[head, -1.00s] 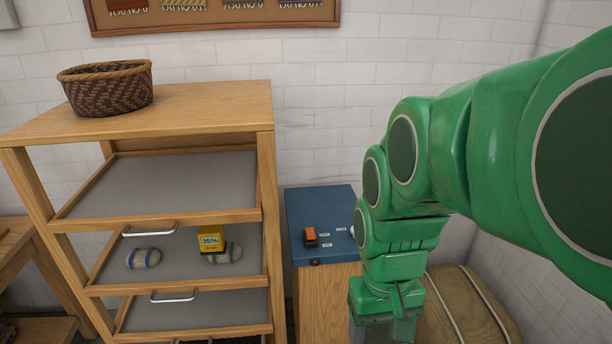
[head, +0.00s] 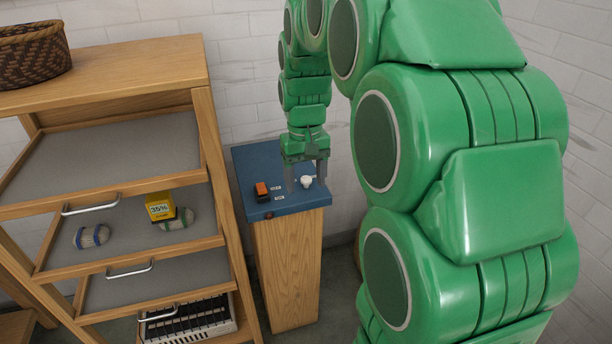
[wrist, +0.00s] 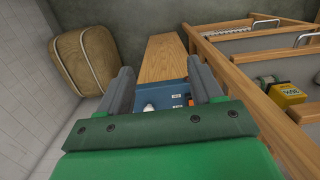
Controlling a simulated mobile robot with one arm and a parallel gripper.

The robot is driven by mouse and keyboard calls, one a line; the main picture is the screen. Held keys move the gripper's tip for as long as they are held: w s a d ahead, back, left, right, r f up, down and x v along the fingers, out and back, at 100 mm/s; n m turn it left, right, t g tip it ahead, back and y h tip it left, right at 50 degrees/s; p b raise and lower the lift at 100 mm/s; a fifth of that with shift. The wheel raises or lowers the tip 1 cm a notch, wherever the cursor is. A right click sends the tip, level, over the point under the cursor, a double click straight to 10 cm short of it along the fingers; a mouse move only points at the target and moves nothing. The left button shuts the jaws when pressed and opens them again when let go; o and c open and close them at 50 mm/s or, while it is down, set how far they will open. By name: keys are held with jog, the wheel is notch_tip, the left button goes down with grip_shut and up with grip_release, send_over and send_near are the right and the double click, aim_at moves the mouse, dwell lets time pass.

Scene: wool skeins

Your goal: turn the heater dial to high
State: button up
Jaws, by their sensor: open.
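A blue panel (head: 285,203) tops a wooden pedestal beside the shelf. It carries a white round dial (head: 307,181) at its right and an orange switch (head: 262,190) at its left, with small labels between them. I cannot read the labels or the dial's setting. My gripper (head: 307,187) is open, pointing down over the panel's right part, and the dial shows between its fingers in the head view. In the wrist view the white dial (wrist: 149,107) and part of the blue panel (wrist: 172,92) show between the spread fingers. I cannot tell whether they touch the dial.
A wooden shelf unit (head: 120,79) with pull-out trays stands left of the pedestal (head: 287,265). One tray holds skeins and a yellow box (head: 161,207). A woven basket (head: 35,55) sits on top. A tan cushion-like thing (wrist: 88,57) shows in the wrist view.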

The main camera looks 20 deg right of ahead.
jog(key=w+d+f, duration=0.2)
jog(key=w, duration=0.5)
jog(key=w+d+f, duration=0.2)
jog(key=w+f, duration=0.1)
jog(key=w, duration=0.4)
send_over(306, 178)
jog(key=shift+t, duration=0.4)
jog(key=f, duration=0.5)
jog(key=shift+s+f, duration=0.2)
jog(key=shift+f, duration=4.05)
jog(key=c, duration=1.1)
jog(key=shift+o, duration=0.2)
